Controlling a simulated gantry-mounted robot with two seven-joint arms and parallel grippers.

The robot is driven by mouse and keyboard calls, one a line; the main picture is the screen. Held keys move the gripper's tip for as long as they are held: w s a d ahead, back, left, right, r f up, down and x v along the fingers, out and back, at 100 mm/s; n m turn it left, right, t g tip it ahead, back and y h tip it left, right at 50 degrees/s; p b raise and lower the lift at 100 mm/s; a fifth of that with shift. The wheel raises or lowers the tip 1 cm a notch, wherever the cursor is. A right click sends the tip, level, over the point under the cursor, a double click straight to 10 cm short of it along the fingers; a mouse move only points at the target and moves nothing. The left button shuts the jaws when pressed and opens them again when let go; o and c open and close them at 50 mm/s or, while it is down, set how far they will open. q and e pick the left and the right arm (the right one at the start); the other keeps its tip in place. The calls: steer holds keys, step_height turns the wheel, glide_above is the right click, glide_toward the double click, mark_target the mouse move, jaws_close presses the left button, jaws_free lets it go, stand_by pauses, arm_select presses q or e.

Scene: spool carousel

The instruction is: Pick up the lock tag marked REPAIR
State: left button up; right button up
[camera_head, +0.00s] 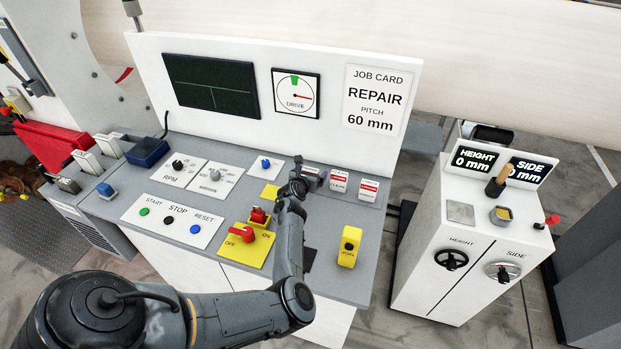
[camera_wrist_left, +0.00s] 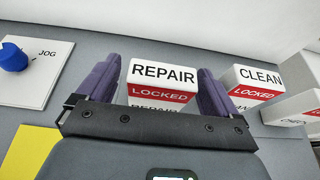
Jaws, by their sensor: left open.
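The REPAIR lock tag (camera_wrist_left: 163,76) is a white block with a red LOCKED band, standing on the grey console top. In the left wrist view it lies between the two purple fingers of my left gripper (camera_wrist_left: 158,82), which is open with a finger on either side. I cannot tell whether either finger touches it. In the head view the tag (camera_head: 314,173) is partly hidden by my left gripper (camera_head: 300,178) at the back of the console. My right gripper is not in view.
The CLEAN tag (camera_wrist_left: 255,82) stands close to the right, with a CHECK tag (camera_wrist_left: 296,108) beyond it. The JOG knob (camera_wrist_left: 13,57) is to the left. The job card (camera_head: 375,98) reads REPAIR.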

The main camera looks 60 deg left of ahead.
arm_select(q)
steer(key=shift+w+a+f, duration=0.3)
steer(key=shift+w+a, duration=0.1)
steer(key=shift+w, duration=0.15)
steer(key=shift+c, duration=0.2)
steer(key=c, duration=1)
steer(key=shift+r, duration=0.1)
